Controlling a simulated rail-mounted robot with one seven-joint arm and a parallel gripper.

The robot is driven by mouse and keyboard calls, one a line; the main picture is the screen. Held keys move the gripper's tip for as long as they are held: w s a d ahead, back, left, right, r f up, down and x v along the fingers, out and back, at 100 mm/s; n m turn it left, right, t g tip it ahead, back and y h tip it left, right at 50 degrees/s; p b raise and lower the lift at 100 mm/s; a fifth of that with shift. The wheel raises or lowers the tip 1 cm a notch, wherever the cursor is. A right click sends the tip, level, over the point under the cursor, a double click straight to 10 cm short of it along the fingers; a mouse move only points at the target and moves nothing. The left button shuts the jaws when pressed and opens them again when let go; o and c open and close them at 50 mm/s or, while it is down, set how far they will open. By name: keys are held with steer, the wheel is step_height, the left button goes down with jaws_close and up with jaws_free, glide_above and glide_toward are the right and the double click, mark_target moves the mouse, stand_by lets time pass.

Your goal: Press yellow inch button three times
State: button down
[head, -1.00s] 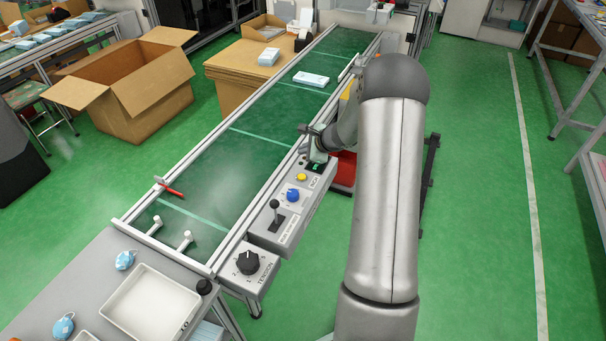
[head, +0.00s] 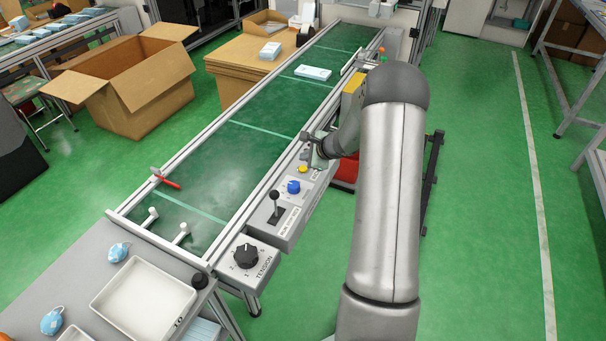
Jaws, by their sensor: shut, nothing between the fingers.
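The yellow button (head: 303,169) is a small round knob on the grey control panel (head: 276,243) along the right side of the conveyor. It lies between the blue knob (head: 293,187) and my gripper. My gripper (head: 316,164) is shut and empty, pointing down over the panel just to the upper right of the yellow button. The fingertips look close to the button, but I cannot tell whether they touch it. The part of the panel behind the button is hidden by my gripper.
A black lever (head: 274,205) stands on the panel nearer the front, and a black tension dial (head: 246,256) sits on a separate box. The green conveyor belt (head: 235,150) runs alongside, with a red-tipped arm (head: 168,181) across its left edge. A red bin (head: 347,171) stands right of the panel.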

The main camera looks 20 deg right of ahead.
mark_target(300, 166)
steer(key=shift+f+b, duration=0.6)
steer(key=shift+f, duration=0.4)
steer(key=shift+f, duration=0.15)
stand_by(1.2)
steer(key=shift+f+b, duration=0.3)
steer(key=shift+b, duration=0.35)
steer(key=shift+f+b, duration=0.4)
steer(key=shift+b, duration=0.15)
stand_by(0.4)
steer(key=shift+r, duration=0.1)
steer(key=shift+r+p, duration=0.45)
steer(key=shift+r, duration=0.3)
steer(key=shift+r+p, duration=1.65)
steer(key=shift+r, duration=0.85)
stand_by(0.7)
